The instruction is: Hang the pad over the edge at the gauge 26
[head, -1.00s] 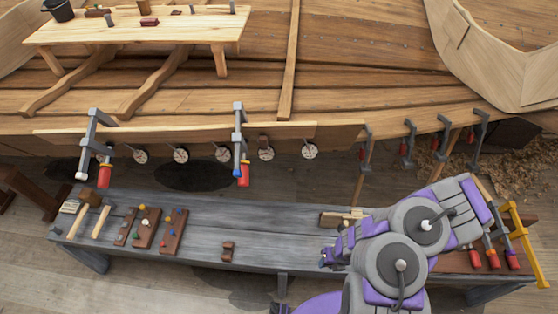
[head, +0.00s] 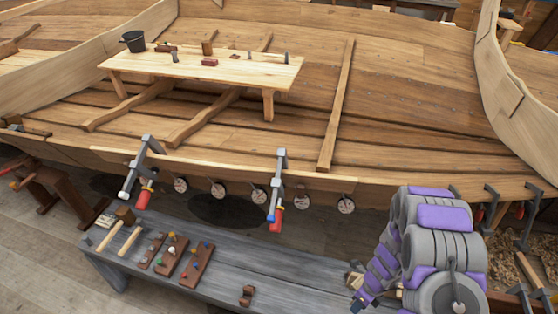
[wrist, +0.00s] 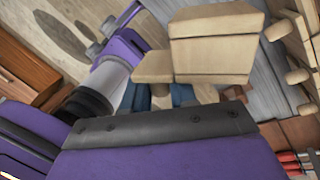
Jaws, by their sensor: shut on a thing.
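Several round white dial gauges (head: 259,196) hang in a row under the lower edge of the hull plank (head: 225,178). Their numbers are too small to read, so I cannot tell which is 26. My gripper (head: 358,302) is low over the right part of the bench, apart from the plank edge. It is shut on a pale wooden block, seen close up in the wrist view (wrist: 215,42); I cannot tell for certain that this is the pad. My arm hides part of the bench. A small brown notched block (head: 247,295) lies on the bench.
Two grey clamps with red handles (head: 140,175) (head: 277,190) grip the plank edge among the gauges. The grey bench (head: 215,262) carries mallets (head: 118,236) and peg boards (head: 172,252) at left. More clamps (head: 490,205) stand at right. A plank table (head: 205,72) stands inside the hull.

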